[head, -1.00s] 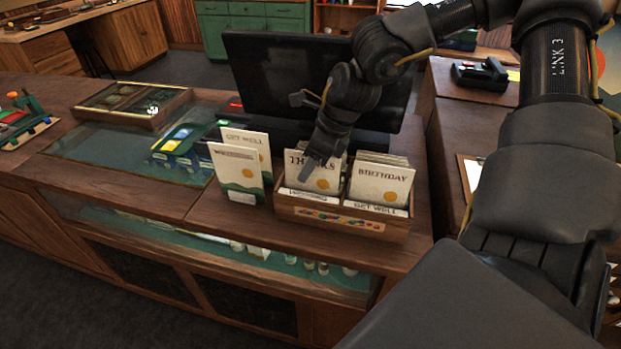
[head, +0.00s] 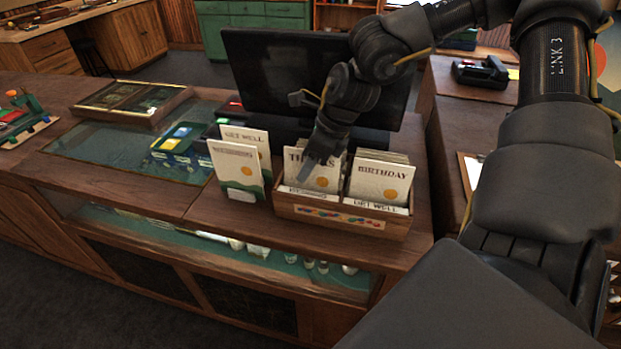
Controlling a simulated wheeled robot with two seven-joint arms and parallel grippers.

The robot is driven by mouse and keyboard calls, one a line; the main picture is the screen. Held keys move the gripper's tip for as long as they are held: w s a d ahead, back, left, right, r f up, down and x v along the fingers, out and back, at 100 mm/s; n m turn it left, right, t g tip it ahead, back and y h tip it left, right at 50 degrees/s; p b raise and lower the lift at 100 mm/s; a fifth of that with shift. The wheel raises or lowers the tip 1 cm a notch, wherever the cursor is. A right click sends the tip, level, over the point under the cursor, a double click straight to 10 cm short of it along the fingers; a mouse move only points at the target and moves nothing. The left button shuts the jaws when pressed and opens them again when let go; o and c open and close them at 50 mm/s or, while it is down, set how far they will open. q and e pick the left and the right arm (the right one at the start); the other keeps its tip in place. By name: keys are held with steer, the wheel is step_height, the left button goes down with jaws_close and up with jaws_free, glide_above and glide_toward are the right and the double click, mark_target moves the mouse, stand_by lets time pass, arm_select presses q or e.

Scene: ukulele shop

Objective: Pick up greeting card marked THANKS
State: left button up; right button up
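The THANKS card (head: 325,181) is cream with an orange sun and stands in the left compartment of a wooden card box (head: 330,221) on the counter. My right gripper (head: 307,172) points down in front of the card's upper part and covers some of its lettering. Its fingers look close together, but I cannot tell whether they are parted or whether they touch the card. The BIRTHDAY card (head: 379,182) stands in the right compartment. My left gripper is not in view.
Two cards, one marked GET WELL (head: 249,138) and one in front of it (head: 236,168), stand left of the box. A dark monitor (head: 280,75) stands close behind. A shallow wooden case (head: 130,100) lies further left on the counter (head: 200,205).

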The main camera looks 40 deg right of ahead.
jaws_close()
stand_by(0.3)
